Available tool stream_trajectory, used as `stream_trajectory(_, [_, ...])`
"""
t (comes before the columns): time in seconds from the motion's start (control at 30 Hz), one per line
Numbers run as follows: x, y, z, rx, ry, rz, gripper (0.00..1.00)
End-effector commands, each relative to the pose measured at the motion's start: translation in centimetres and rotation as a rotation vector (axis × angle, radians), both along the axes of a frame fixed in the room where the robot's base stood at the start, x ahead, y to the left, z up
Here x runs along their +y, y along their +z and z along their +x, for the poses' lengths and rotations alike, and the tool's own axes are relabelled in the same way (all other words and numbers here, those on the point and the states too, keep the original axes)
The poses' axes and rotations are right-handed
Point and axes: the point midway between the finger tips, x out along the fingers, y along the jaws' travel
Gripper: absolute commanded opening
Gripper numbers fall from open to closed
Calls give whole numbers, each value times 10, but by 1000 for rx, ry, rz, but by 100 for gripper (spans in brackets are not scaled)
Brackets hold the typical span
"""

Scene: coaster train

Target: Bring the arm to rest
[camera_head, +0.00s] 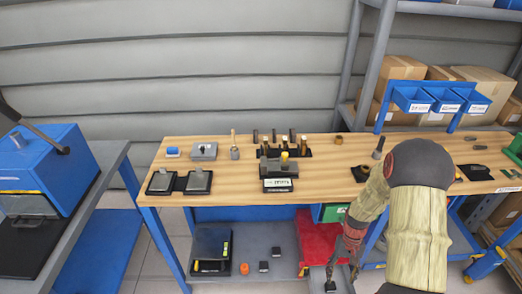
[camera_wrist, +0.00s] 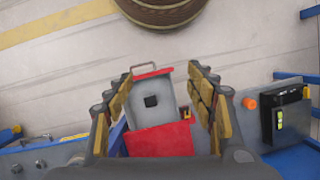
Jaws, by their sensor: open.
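My gripper (camera_head: 332,281) hangs low in front of the wooden workbench (camera_head: 235,188), at the bottom of the head view, with my arm bent down from the right. In the wrist view my gripper (camera_wrist: 162,76) has its two yellow-padded fingers spread wide apart. Nothing is held between them. My arm hides part of the bench's right side.
A red surface (camera_head: 316,240) lies under the bench beside a grey lower shelf (camera_head: 275,237) with an orange piece (camera_head: 244,268). A blue machine (camera_head: 50,165) stands at left. Blue bins (camera_head: 412,99) and cartons (camera_head: 480,92) are at right. Small parts and fixtures occupy the benchtop.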

Motion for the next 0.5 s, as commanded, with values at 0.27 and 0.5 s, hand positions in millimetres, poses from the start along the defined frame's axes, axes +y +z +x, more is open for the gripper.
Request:
stream_trajectory(0.27, [22, 121, -20, -72, 3, -26, 56])
stream_trajectory(0.5, [41, 206, -50, -155, 12, -45, 56])
